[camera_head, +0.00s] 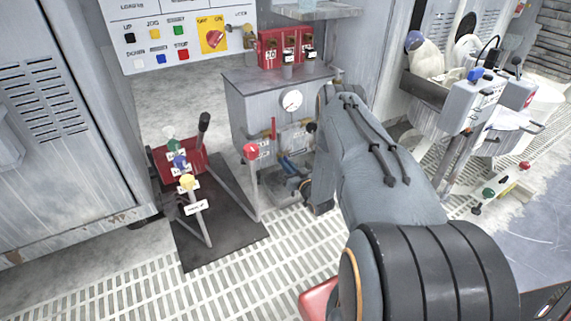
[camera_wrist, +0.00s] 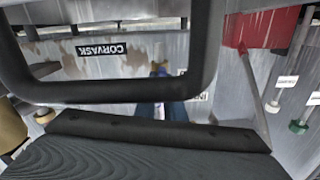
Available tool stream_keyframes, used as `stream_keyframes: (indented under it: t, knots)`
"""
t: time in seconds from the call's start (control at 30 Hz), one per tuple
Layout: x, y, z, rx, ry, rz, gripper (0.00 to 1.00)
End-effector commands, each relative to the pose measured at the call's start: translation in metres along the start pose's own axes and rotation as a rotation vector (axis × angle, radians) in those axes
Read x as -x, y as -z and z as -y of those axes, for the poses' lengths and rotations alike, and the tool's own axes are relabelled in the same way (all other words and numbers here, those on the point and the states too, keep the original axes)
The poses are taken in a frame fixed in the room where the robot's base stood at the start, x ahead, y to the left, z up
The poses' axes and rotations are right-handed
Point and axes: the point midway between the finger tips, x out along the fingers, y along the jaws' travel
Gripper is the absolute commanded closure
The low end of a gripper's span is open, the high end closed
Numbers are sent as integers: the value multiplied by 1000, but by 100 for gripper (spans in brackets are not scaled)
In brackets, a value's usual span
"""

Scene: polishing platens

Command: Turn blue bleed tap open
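The blue bleed tap (camera_head: 290,167) shows low on the front of the grey gauge cabinet (camera_head: 250,105), beside pipework. In the wrist view, a blue part (camera_wrist: 172,111) shows in the gap between black parts of my gripper (camera_wrist: 160,112). I take it to be the tap, but its handle angle is unclear. In the head view, my arm reaches down to the cabinet's right side and hides most of my gripper. I cannot tell whether the fingers touch the tap or how far they are apart.
A red-knobbed lever (camera_head: 251,152) stands just left of the tap. A lever stand (camera_head: 195,165) with green, blue and yellow knobs is further left. A round gauge (camera_head: 291,100) is above. A control box (camera_head: 470,105) stands at right. Grated floor (camera_head: 270,265) lies open in front.

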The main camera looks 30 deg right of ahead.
Motion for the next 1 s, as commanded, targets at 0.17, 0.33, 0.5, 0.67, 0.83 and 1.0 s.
stream_keyframes:
  t: [0.17,0.33,0.5,0.67,0.83,1.0]
  knots:
    - [0,0,0,17,0,0,100]
    - [1,1,1,131,1,1,100]
    - [0,1,0,200,1,1,100]
    - [0,0,0,203,1,0,100]
    - [0,0,0,202,1,0,79]
    - [0,0,0,201,1,0,72]
